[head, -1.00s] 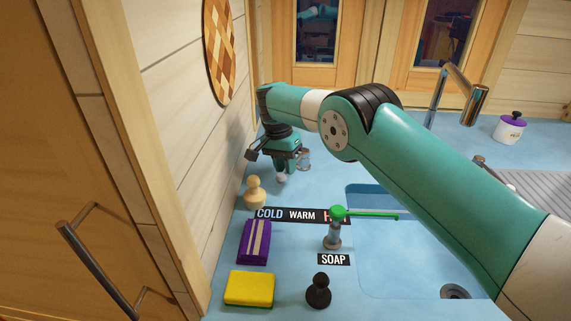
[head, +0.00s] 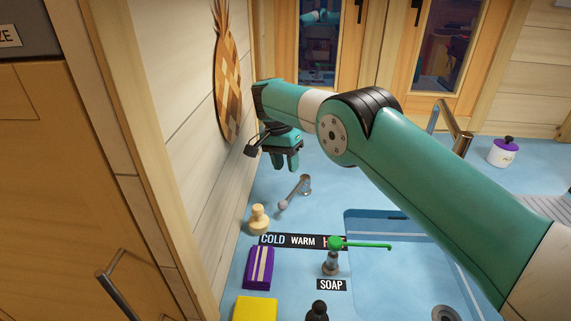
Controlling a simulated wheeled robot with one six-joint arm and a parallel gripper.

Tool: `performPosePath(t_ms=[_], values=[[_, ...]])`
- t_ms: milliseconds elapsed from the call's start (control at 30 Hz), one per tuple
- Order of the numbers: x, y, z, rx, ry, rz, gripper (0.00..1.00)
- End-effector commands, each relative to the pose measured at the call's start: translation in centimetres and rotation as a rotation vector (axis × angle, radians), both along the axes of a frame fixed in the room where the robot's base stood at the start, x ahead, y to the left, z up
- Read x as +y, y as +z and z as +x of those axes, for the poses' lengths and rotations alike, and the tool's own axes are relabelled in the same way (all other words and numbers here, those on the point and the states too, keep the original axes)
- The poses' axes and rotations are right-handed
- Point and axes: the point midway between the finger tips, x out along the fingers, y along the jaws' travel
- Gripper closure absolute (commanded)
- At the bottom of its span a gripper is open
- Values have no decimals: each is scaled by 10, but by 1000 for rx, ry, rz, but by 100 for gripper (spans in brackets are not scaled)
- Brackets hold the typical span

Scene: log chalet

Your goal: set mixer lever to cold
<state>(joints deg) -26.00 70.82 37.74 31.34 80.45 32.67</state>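The mixer lever (head: 294,192) is a short metal stick with a pale round knob, on the blue counter near the left wall. It points from its base toward the lower left, toward the COLD end of the label strip (head: 303,241), which reads COLD, WARM and a partly covered HOT. My gripper (head: 287,166) hangs fingers down above and behind the lever, apart from it in the picture. Its two fingers show a small gap with nothing between them.
A wooden pawn-shaped piece (head: 259,219), a purple striped block (head: 259,268) and a yellow sponge (head: 255,309) line the left side. A green-spouted dispenser (head: 332,262) stands by the SOAP label (head: 331,285). The metal tap (head: 462,143) is partly behind my arm.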

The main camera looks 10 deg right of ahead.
Motion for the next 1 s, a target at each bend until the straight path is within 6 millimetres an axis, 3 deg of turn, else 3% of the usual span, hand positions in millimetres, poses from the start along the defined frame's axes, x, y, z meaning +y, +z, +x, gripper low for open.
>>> performPosePath(t_ms=[33,400,600,933,967,1000], values=[[0,19,0,0,0,0,63],[1,75,-1,4,2,-1,63],[1,86,-1,4,3,-1,63],[1,86,-1,4,3,-1,63],[1,86,-1,4,3,-1,65],[1,86,-1,4,4,-1,74]])
